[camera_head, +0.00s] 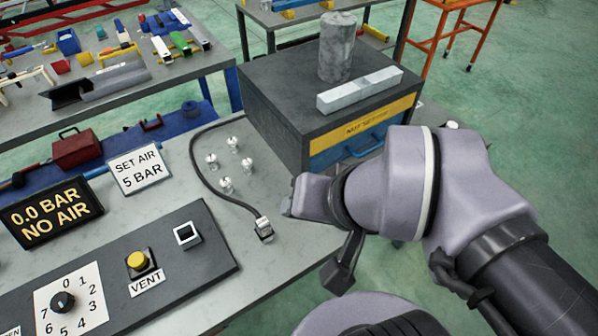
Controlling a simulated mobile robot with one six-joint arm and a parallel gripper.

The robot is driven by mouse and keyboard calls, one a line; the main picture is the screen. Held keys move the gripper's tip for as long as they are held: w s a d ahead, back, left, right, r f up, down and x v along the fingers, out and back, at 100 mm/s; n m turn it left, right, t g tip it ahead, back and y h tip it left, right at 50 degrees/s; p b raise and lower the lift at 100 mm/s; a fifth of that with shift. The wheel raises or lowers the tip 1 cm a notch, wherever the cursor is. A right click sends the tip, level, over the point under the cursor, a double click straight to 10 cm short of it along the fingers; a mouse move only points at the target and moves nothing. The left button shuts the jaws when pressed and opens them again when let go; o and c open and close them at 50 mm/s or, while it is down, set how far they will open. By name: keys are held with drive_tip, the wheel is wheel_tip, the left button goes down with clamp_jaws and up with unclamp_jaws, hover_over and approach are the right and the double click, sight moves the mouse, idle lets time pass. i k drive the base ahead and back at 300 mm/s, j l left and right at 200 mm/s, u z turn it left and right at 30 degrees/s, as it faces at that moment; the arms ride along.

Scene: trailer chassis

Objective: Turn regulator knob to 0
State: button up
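The regulator knob (63,302) is a small round black knob at the lower left. It sits at the centre of a white dial plate (72,316) numbered 0 to 7, with 0 at the top. I cannot tell which number the knob points to. A display (52,213) behind it reads "0.0 BAR NO AIR". My gripper (342,272) seems to be the dark part hanging below my wrist, right of the panel and far from the knob. Its fingers cannot be made out, and I see nothing held.
A yellow VENT button (137,262) and a square white-rimmed fitting (186,234) share the dark panel (205,265). A sign (138,168) reads "SET AIR 5 BAR". A black cable (196,165) ends at a connector (263,227). A dark cabinet (285,100) stands behind.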

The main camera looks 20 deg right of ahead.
sight(62, 303)
drive_tip(key=u, duration=1.9)
drive_tip(key=i+j+u, duration=0.35)
drive_tip(key=i, duration=0.1)
